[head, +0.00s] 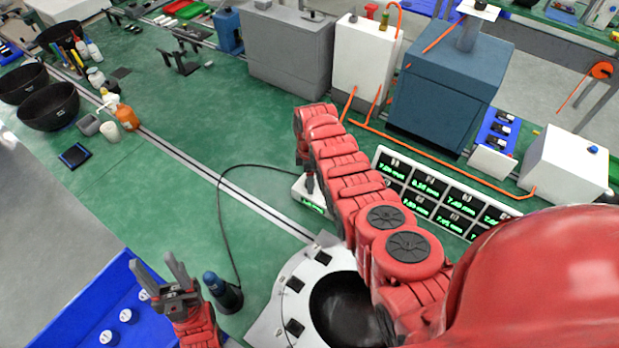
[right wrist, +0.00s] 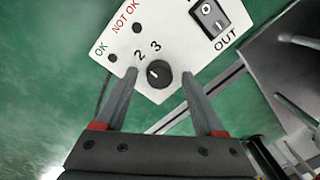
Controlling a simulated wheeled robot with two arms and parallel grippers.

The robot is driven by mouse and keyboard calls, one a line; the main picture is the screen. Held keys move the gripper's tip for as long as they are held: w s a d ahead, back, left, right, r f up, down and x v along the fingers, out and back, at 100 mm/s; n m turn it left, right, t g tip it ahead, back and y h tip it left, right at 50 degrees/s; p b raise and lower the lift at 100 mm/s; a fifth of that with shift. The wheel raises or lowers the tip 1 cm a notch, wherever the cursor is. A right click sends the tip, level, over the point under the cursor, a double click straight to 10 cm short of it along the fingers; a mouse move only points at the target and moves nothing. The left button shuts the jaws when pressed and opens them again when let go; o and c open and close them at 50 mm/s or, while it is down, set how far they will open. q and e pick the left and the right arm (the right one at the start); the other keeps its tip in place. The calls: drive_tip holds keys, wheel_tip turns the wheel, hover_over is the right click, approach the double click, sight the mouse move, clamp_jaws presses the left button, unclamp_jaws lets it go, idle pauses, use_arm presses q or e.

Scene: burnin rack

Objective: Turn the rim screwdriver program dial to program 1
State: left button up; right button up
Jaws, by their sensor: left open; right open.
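In the right wrist view a black round program dial (right wrist: 158,74) sits on a white control panel (right wrist: 172,30). The digits 2 and 3 show beside the dial; no digit 1 is visible. The dial's small pale mark points up-left, roughly toward the 2. My right gripper (right wrist: 158,72) is open, its fingers on either side of the dial with gaps. In the head view my red right arm partly hides a white box (head: 314,202) with a green display. My left gripper (head: 178,268) is open and empty at the lower left.
A dark cylindrical tool (head: 224,292) with a cable stands beside my left gripper. A blue tray (head: 75,325) lies at lower left. A rack of green displays (head: 432,195) stands right of my right arm. The panel also carries a rocker switch (right wrist: 210,18).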

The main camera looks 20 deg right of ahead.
clamp_jaws()
idle(0.3)
drive_tip(key=n+b, duration=0.2)
drive_tip(key=n, duration=0.1)
drive_tip(key=shift+w+f, duration=0.1)
drive_tip(key=shift+w, duration=0.05)
drive_tip(key=n+b, duration=0.1)
drive_tip(key=n, duration=0.1)
drive_tip(key=shift+n, duration=0.3)
drive_tip(key=shift+n+b, duration=0.4)
drive_tip(key=shift+n, duration=0.7)
